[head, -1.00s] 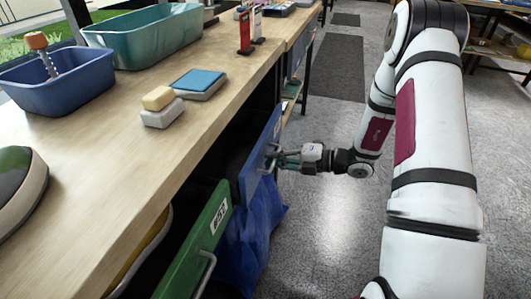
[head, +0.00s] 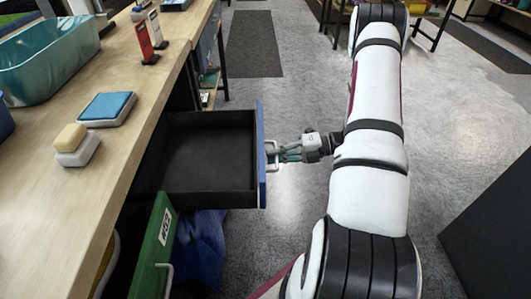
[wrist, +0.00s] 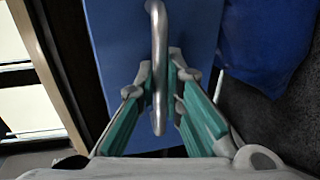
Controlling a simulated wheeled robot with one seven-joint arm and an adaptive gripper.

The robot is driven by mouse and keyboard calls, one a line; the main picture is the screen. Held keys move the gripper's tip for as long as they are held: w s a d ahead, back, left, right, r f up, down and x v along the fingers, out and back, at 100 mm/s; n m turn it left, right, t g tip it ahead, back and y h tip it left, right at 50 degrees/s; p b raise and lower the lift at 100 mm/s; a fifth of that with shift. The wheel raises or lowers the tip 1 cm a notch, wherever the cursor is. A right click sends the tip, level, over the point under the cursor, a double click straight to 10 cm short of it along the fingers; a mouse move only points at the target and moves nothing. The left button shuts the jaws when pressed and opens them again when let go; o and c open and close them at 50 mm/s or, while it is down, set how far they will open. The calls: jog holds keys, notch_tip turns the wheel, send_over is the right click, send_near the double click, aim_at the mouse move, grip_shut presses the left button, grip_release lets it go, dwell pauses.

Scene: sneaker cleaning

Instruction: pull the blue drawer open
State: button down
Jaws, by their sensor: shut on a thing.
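The blue drawer (head: 262,160) stands pulled out from under the workbench in the head view, and its black inside looks empty. Its blue front (wrist: 115,55) fills the middle of the wrist view. A metal bar handle (wrist: 158,25) is fixed to that front. My gripper (wrist: 165,88) is shut on the handle, with one green finger on each side of it. In the head view my gripper (head: 280,155) is at the right side of the drawer front, and the finger contact is small there.
A green drawer (head: 153,250) with its own handle is nearer, beside a hanging blue bag (head: 203,245). The wooden benchtop (head: 60,210) holds a teal tub (head: 45,60) and a blue-topped pad (head: 108,107). Grey floor (head: 285,110) is open to the right.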

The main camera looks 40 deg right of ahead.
dwell(0.3)
jog(key=c, duration=2)
grip_release()
jog(key=shift+o, duration=0.2)
jog(key=v, duration=1.2)
